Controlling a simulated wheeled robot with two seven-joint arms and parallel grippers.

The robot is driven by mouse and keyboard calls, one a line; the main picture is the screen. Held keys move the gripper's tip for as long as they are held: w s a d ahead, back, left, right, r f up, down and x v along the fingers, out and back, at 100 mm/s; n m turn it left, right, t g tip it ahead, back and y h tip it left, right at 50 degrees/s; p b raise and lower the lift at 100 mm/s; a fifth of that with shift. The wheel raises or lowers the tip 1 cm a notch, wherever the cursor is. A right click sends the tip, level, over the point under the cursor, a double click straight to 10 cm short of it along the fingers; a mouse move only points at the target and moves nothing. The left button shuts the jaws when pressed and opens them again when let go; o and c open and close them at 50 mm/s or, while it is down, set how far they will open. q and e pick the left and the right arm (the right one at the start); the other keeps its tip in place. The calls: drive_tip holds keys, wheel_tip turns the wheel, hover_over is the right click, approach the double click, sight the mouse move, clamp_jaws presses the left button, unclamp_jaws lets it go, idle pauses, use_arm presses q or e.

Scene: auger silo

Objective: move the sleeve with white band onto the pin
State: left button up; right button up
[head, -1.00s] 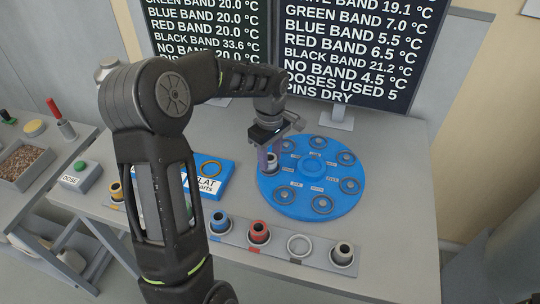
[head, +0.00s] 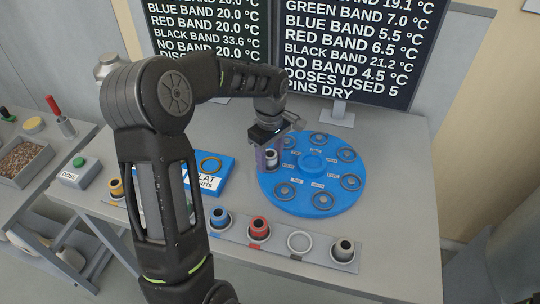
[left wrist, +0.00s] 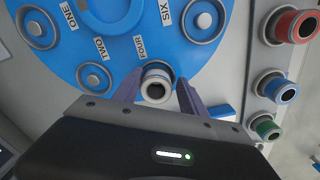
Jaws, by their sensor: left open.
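The sleeve with white band (head: 271,157) stands at a station near the left edge of the blue disc, by the label FOUR. In the left wrist view the sleeve (left wrist: 156,82) shows end-on, with a pale rim and dark hole. The pin under it is hidden. My left gripper (head: 270,154) is open around the sleeve. In the left wrist view the two purple fingers of the gripper (left wrist: 156,92) stand on either side of it, with gaps visible. My right gripper is not in view.
The blue disc (head: 313,185) has several other ringed stations without sleeves. A rack in front holds blue (head: 220,219), red (head: 259,229) and dark-topped (head: 344,249) sleeves, plus an empty ring (head: 299,242). A blue labelled tray (head: 213,170) lies left of the disc. Screens stand behind.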

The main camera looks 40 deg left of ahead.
sight(270, 154)
use_arm(q)
drive_tip(key=shift+w+a, duration=0.1)
drive_tip(key=shift+w, duration=0.2)
drive_tip(key=shift+r, duration=0.15)
drive_tip(key=shift+r+p, duration=0.75)
drive_tip(key=shift+p, duration=0.05)
drive_tip(key=shift+r+b, duration=0.3)
drive_tip(key=shift+b, duration=0.05)
wheel_tip(270, 154, up, 11)
drive_tip(key=b, duration=0.1)
